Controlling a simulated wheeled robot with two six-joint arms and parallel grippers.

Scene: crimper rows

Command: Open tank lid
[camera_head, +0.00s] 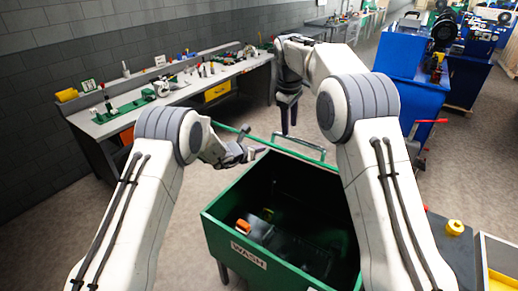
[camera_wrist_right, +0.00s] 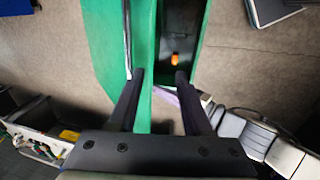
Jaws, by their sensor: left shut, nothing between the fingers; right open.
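The green wash tank (camera_head: 225,236) stands in front of me with its dark inside exposed. Its lid (camera_head: 232,131) stands raised at the far side, seen nearly edge-on, with a green handle (camera_head: 303,143) beyond it. In the right wrist view the lid is the broad green panel (camera_wrist_right: 108,35) beside the tank opening. My right gripper (camera_head: 288,130) is open and points down at the lid's far side; its fingers (camera_wrist_right: 159,76) show over green in the wrist view, contact unclear. My left gripper (camera_head: 260,151) is shut and empty, near the lid's inner side.
An orange item (camera_head: 243,226) lies inside the tank. A long workbench (camera_head: 170,105) with tools runs along the left wall. Blue machines (camera_head: 410,75) stand at the right. A dark surface with a yellow knob (camera_head: 454,227) is at the lower right. Floor is clear between bench and tank.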

